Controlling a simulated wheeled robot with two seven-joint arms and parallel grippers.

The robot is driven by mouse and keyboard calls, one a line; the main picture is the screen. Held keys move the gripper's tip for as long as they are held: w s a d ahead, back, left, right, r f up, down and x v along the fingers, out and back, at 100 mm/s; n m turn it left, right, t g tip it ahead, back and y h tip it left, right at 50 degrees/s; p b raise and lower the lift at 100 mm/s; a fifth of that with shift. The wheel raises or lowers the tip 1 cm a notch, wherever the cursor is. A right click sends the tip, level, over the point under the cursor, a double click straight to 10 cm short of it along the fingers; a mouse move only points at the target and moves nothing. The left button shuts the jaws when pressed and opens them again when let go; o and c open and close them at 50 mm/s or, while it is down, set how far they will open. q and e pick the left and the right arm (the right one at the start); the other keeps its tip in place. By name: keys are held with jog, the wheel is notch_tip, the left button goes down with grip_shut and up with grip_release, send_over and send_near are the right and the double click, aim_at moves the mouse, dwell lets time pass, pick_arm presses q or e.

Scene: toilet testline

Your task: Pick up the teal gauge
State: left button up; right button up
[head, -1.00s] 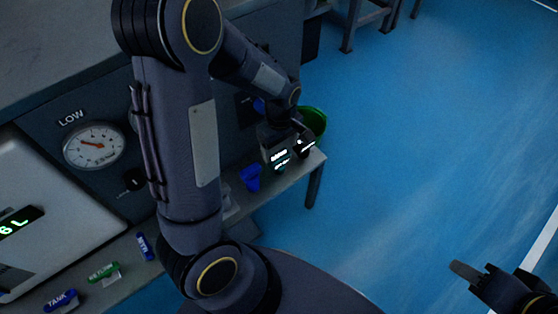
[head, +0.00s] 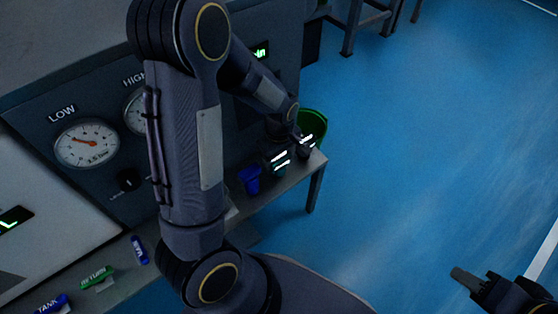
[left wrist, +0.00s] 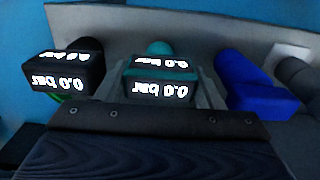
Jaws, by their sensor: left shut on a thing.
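The teal gauge (left wrist: 160,72) stands between the two fingers of my left gripper in the left wrist view, its lit faces reading 0.0 bar. My left gripper (head: 277,158) is shut on it over the end of the grey shelf (head: 233,207). In the head view the gauge is small, dark and partly covered by the gripper. Whether it is clear of the shelf cannot be told. My right gripper (head: 472,283) is at the lower right, over the blue floor and away from the gauges; its finger gap is unclear.
A black gauge (left wrist: 68,72) and a blue gauge (left wrist: 258,85) stand close on either side of the teal one. A green bin (head: 316,123) is behind the shelf end. TANK (head: 52,304) and RETURN (head: 97,278) tags lie on the shelf. The panel has a LOW dial (head: 87,143).

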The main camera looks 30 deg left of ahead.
pick_arm(q)
notch_tip(320, 180, up, 10)
jog(key=p, duration=0.4)
jog(key=shift+p, duration=0.35)
jog(key=shift+r+p, duration=2.3)
jog(key=shift+r, duration=0.25)
